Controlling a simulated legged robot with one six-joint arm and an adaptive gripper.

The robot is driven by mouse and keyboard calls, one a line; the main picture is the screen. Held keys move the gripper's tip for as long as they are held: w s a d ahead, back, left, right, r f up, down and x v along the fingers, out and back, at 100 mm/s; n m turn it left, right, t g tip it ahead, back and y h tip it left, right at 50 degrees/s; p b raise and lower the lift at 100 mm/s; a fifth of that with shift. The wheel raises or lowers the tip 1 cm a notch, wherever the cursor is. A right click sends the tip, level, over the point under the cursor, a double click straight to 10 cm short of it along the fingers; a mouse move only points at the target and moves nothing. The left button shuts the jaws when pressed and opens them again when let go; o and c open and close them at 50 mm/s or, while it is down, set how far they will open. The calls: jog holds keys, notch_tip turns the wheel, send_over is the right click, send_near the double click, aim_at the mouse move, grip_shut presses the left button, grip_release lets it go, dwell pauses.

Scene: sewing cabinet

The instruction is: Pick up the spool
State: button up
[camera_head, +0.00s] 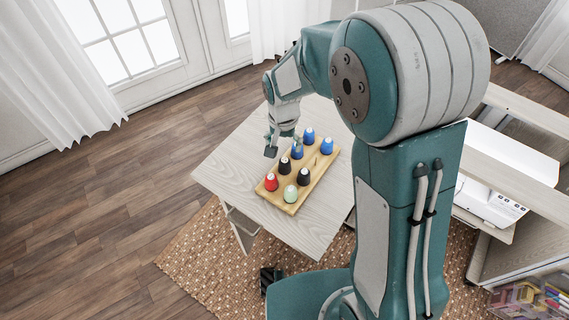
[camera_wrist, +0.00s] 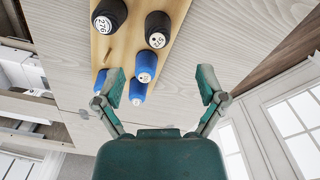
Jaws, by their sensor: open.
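Several spools stand on a wooden spool board (camera_head: 317,178): a red spool (camera_head: 271,182), a pale green spool (camera_head: 291,194), black spools (camera_head: 304,177) and blue spools (camera_head: 327,146). Which one the task means does not show. My gripper (camera_head: 284,146) is over the board's far left side, close to a blue spool (camera_head: 297,152). In the wrist view my gripper (camera_wrist: 162,84) is open, its fingers wide apart with nothing held. Two blue spools (camera_wrist: 145,67) appear between the fingers, nearer the left finger. Contact cannot be told.
The board rests on a pale wooden table top (camera_head: 235,158) with bare room to its left. A white sewing machine (camera_head: 490,204) sits at the right in the cabinet. A woven rug (camera_head: 195,258) lies below. A window door (camera_head: 125,45) is at the back.

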aim_at(284, 161)
notch_tip(284, 161, down, 8)
jog(key=shift+w+d+f, duration=0.1)
jog(key=c, duration=1)
